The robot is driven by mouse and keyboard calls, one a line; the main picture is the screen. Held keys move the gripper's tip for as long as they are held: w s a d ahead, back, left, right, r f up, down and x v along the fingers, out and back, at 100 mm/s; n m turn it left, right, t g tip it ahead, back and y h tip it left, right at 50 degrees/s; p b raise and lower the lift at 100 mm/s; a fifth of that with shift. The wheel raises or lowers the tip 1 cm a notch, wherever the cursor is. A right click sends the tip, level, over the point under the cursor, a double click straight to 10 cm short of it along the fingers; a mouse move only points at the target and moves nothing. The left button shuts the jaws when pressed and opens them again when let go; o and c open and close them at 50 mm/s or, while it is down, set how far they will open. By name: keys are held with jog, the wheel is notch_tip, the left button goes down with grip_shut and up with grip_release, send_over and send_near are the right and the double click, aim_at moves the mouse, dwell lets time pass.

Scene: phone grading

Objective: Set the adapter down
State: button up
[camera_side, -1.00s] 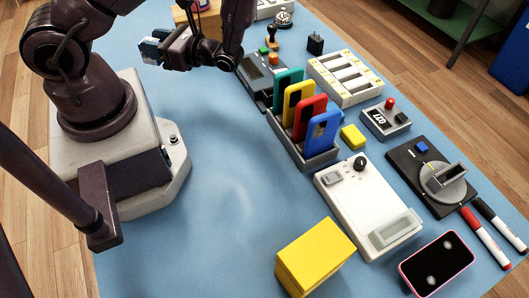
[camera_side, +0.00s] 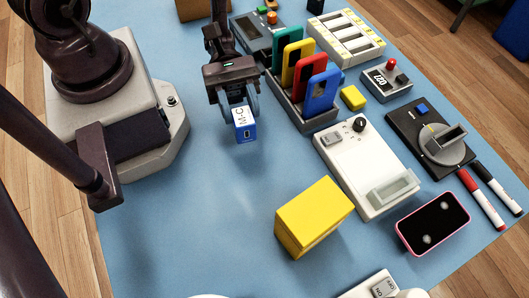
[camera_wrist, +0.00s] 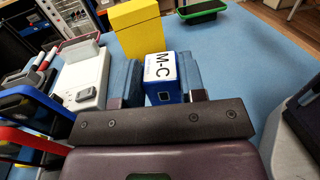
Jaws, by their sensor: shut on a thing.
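The adapter (camera_side: 244,123) is a small blue block with a white face marked "M-C" and a dark port in its end. My gripper (camera_side: 240,108) is shut on it and holds it over the open blue mat, left of the phone rack. In the wrist view the adapter (camera_wrist: 161,78) sits between the two blue-grey fingers of my gripper (camera_wrist: 160,85), port end toward the camera. How far it is above the mat I cannot tell exactly.
A rack (camera_side: 307,117) with several coloured phones stands right of my gripper. A white device (camera_side: 352,165), a yellow box (camera_side: 313,216) and a pink-edged phone (camera_side: 433,224) lie nearer. The blue mat (camera_side: 190,215) is clear at front left.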

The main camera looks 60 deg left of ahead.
jog(key=shift+w+d+f+n+t, duration=0.35)
jog(key=shift+d+f+t, duration=0.2)
jog(key=shift+f, duration=0.55)
jog(key=shift+w+d+f+n+t, duration=0.3)
jog(key=shift+w+d+f+t, duration=0.15)
jog(key=shift+f, duration=0.6)
jog(key=shift+w+d+f+n+t, duration=0.35)
jog(key=shift+d+f+t, duration=0.25)
jog(key=shift+f, duration=0.5)
jog(key=shift+f, duration=0.1)
jog(key=o, duration=0.9)
jog(key=shift+a, duration=0.1)
